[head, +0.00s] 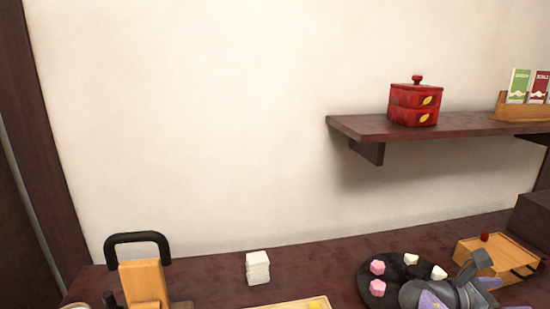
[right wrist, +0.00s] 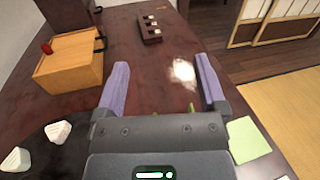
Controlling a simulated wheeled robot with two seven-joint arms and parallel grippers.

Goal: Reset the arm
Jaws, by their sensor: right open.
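My right gripper (head: 462,291) is at the lower right of the head view, over the dark table near a round black plate (head: 352,284). My left gripper is in neither view.
A wooden box with a red knob (head: 492,258) stands beside my right gripper. Pink and white pieces lie on the plate. A white stack (head: 258,267) and a black-handled wooden object (head: 143,277) stand left. A wall shelf (head: 450,127) holds a red box (head: 414,104).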

